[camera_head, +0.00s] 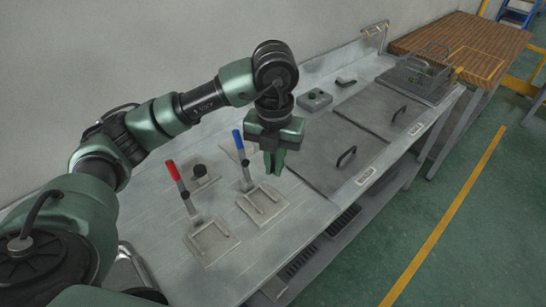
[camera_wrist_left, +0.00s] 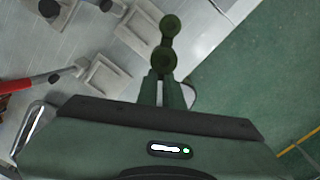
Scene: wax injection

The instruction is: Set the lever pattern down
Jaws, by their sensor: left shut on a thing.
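My left gripper (camera_head: 274,160) hangs above the metal worktop, pointing down, right of the blue-handled clamp. In the left wrist view the gripper (camera_wrist_left: 163,88) is shut on the lever pattern (camera_wrist_left: 168,40), a dark green bar with rounded ends that sticks out beyond the fingers. In the head view I cannot tell the pattern apart from the green fingers. The pattern is apart from the bench in the wrist view, as far as I can see. My right gripper is not in view.
A red-handled clamp (camera_head: 174,172) and a blue-handled clamp (camera_head: 238,141) stand by pale square plates (camera_head: 212,242) on the worktop (camera_head: 140,225). Grey lids with handles (camera_head: 346,157) lie to the right. A small grey block (camera_head: 315,99) sits behind. Green floor lies beyond the front edge.

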